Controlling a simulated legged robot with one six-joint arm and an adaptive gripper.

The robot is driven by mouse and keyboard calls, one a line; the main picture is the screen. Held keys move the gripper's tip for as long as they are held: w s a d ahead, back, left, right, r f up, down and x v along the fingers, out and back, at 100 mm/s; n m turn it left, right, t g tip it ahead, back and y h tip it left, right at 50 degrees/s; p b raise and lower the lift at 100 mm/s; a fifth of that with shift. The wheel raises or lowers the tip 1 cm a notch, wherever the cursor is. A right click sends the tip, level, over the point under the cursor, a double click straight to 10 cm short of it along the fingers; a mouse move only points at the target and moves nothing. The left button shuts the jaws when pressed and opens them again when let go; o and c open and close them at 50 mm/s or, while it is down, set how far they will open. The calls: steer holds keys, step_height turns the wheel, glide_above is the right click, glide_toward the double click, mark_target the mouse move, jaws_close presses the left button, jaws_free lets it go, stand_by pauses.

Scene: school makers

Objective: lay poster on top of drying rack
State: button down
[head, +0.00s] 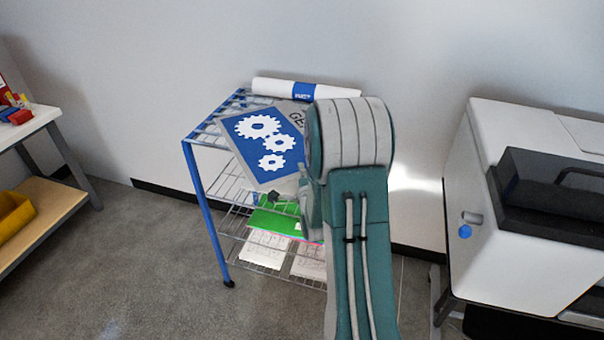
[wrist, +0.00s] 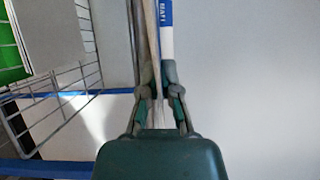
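The poster (head: 258,158) is a grey-edged sheet with a blue panel and white gears. In the head view it slants across the top of the drying rack (head: 198,195), its near corner hanging over the front. I cannot tell whether it touches the top wires. In the wrist view my gripper (wrist: 160,92) is closed on the thin edge of the poster (wrist: 150,42), seen nearly edge-on. In the head view my arm hides the gripper and the rack's right part. The rack has blue posts and wire shelves; it also shows in the wrist view (wrist: 70,98).
A white roll with a blue band (head: 275,86) lies along the back of the rack top, against the wall. Green (head: 272,221) and white sheets (head: 264,248) lie on lower shelves. A bulky white machine (head: 500,230) stands right; a table (head: 40,128) stands left.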

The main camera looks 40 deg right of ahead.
steer(key=shift+d+f, duration=0.35)
steer(key=shift+f, duration=0.25)
steer(key=shift+a, duration=0.1)
steer(key=c, duration=0.8)
jaws_free()
steer(key=shift+a, duration=0.15)
